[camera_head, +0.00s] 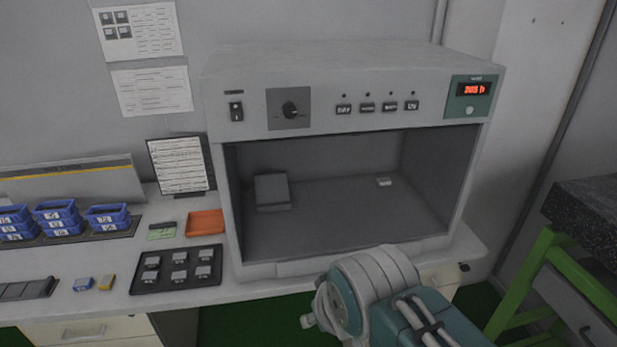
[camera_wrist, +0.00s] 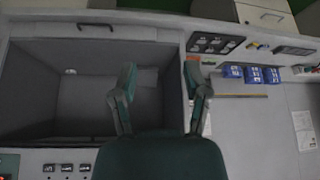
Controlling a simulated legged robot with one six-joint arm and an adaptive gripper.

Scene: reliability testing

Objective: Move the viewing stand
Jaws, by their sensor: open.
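The viewing stand (camera_head: 272,192) looks like a grey block with a sloped face. It rests at the left on the floor of the grey light booth (camera_head: 350,62), near the inner left wall. In the wrist view, which is upside down, my gripper (camera_wrist: 160,70) is open, its two green fingers spread wide with nothing held between them. The booth's interior lies behind the left finger, and the booth's side edge lies between the fingers. The stand is hard to make out there, partly covered by that finger. In the head view my arm reaches up in front of the booth; my fingers cannot be made out.
A small white-labelled piece (camera_head: 384,182) lies on the booth floor at right. Left of the booth are a black tray of samples (camera_head: 136,284), an orange tray (camera_head: 205,222) and blue bins (camera_head: 107,214). A dark slab on a green frame (camera_head: 532,283) stands at right.

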